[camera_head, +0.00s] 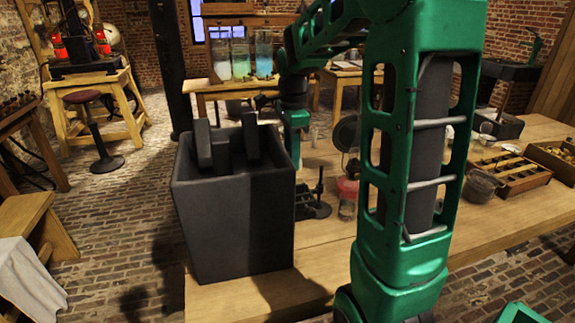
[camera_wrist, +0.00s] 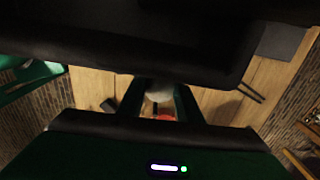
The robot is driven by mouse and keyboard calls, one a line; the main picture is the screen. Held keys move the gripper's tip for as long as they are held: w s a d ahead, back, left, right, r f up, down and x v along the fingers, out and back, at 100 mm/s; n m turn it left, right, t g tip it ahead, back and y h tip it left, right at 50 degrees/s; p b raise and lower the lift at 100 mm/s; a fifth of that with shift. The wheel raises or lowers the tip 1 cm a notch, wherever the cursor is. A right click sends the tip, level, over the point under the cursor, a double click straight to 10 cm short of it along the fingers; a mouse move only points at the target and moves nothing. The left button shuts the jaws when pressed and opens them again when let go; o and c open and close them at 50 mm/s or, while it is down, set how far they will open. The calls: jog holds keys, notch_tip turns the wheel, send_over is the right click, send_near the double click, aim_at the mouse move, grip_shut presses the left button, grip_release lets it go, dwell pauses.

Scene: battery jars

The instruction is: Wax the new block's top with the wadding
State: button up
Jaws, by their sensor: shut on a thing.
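Dark grey blocks (camera_head: 203,143) stick up out of the open top of a big dark tub (camera_head: 232,225) at the table's left end. I cannot tell which block is the new one. My gripper (camera_wrist: 161,90) is shut on a pale, whitish piece, likely the wadding (camera_wrist: 159,98), between its two dark green fingers in the wrist view. In the head view my wrist hangs just behind the tub's right side, and the fingertips are hidden there. A large dark shape, likely the tub or a block, fills the top of the wrist view.
The wooden table (camera_head: 340,235) has bare room in front. A small dark stand (camera_head: 312,206) and a red jar (camera_head: 347,187) stand right of the tub. A divided wooden tray (camera_head: 508,173) lies farther right. Glass jars of coloured liquid (camera_head: 241,57) stand on a back table.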

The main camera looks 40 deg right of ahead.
jog(key=shift+r, duration=2.05)
